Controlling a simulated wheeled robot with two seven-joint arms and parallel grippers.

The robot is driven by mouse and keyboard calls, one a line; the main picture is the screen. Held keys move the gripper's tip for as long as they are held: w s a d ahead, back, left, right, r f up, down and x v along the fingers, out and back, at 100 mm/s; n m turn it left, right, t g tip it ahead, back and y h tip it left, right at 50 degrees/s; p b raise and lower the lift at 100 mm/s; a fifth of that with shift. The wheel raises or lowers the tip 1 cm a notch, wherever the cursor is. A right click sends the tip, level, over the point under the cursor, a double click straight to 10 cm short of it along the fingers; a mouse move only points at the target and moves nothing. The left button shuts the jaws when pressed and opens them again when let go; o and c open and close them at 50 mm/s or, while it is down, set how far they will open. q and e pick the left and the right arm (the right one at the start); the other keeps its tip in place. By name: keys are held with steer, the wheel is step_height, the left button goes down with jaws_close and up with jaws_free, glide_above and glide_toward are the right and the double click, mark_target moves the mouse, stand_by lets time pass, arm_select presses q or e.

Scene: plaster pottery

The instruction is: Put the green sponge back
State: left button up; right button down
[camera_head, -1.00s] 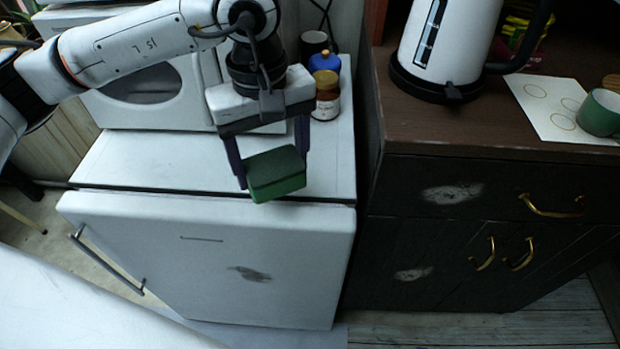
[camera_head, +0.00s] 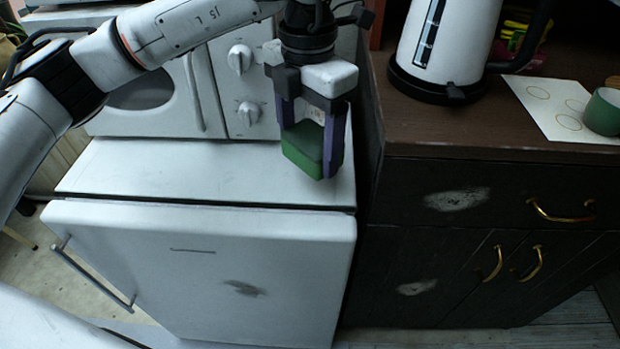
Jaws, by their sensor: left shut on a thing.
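The green sponge (camera_head: 303,148) is between the two purple fingers of my left gripper (camera_head: 311,150), which is shut on it. The fingers point down, with the sponge near the right part of the white fridge top (camera_head: 200,172). I cannot tell whether the sponge touches that surface. My left arm comes in from the upper left. My right gripper is not in view.
A white microwave (camera_head: 160,90) with knobs stands behind on the fridge. To the right, a dark cabinet (camera_head: 480,185) carries a white kettle (camera_head: 450,45), a paper sheet (camera_head: 545,100) and a green mug (camera_head: 603,112). The fridge top's left part is clear.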

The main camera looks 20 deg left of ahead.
mark_target(308, 140)
arm_select(q)
step_height(308, 140, down, 7)
steer(key=shift+f, duration=0.1)
stand_by(0.3)
steer(key=shift+f, duration=0.15)
steer(key=o, duration=1)
steer(key=shift+c, duration=0.2)
steer(key=shift+r, duration=0.25)
step_height(308, 140, up, 12)
